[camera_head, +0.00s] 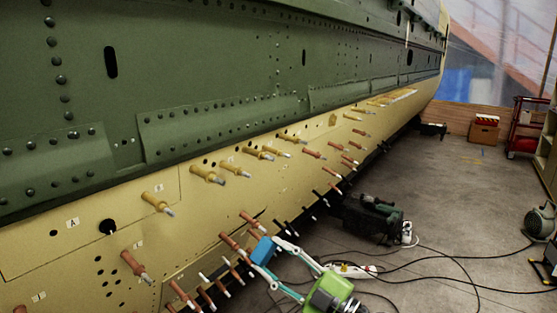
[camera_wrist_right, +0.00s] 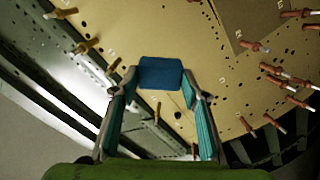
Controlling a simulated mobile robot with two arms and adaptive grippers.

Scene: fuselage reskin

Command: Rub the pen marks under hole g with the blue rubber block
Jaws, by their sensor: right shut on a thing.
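The blue rubber block (camera_head: 263,250) is held between the fingers of my right gripper (camera_head: 275,262), which is shut on it. The block also shows in the right wrist view (camera_wrist_right: 160,74), between the two fingertips, in front of the yellow skin panel. In the head view the block is close to the lower part of the yellow skin (camera_head: 90,245), among copper-coloured fasteners. I cannot tell whether it touches the skin. Small letter labels mark the skin, one reading A (camera_head: 72,223); hole g and pen marks are too small to make out. My left gripper is not in view.
Copper and gold pins (camera_head: 207,175) stick out of the skin along its length. A dark machine (camera_head: 372,218) and cables lie on the floor to the right. A red cart (camera_head: 525,125) and a cardboard box (camera_head: 484,132) stand farther back. Floor in the middle right is mostly open.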

